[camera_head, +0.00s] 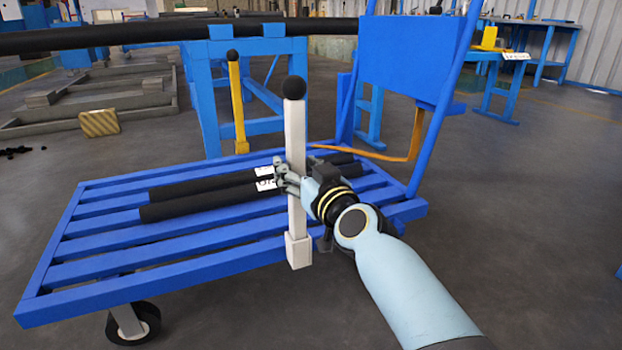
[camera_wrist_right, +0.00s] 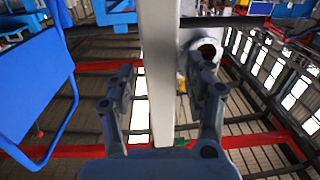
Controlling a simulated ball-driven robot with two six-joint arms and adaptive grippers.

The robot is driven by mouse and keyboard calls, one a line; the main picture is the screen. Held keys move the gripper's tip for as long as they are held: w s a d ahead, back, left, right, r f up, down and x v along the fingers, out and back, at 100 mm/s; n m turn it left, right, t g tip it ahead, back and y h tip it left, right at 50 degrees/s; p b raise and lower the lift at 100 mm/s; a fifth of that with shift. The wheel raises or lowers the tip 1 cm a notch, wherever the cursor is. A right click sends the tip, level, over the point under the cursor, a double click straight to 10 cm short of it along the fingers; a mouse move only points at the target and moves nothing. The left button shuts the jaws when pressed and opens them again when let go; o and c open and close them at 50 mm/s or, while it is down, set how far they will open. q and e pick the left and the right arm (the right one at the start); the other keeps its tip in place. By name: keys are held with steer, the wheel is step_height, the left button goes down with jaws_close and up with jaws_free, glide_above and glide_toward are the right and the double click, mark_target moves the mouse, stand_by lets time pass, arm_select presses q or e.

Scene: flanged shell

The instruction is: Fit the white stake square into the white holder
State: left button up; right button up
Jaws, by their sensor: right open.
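The white stake (camera_head: 296,135) is a square white post with a black ball on top. It stands upright at the front edge of the blue cart. Its lower end goes into the white holder (camera_head: 299,252), a small box on the cart's edge; how deep it sits is hidden. My right gripper (camera_head: 287,180) is at about mid-height of the stake, with its fingers open around it. In the right wrist view the white stake (camera_wrist_right: 160,60) passes between the two spread fingers (camera_wrist_right: 163,88), with gaps on both sides. My left gripper is not in view.
The blue slatted cart (camera_head: 190,245) carries black bars (camera_head: 200,200) behind the stake. A yellow stake (camera_head: 237,100) with a black ball stands on the far side. A blue upright panel (camera_head: 411,60) rises at the right. Floor to the right of my arm is clear.

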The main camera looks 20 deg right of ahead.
steer(key=s, duration=1)
steer(key=shift+s+d, duration=0.35)
steer(key=shift+d, duration=0.1)
steer(key=shift+r, duration=0.1)
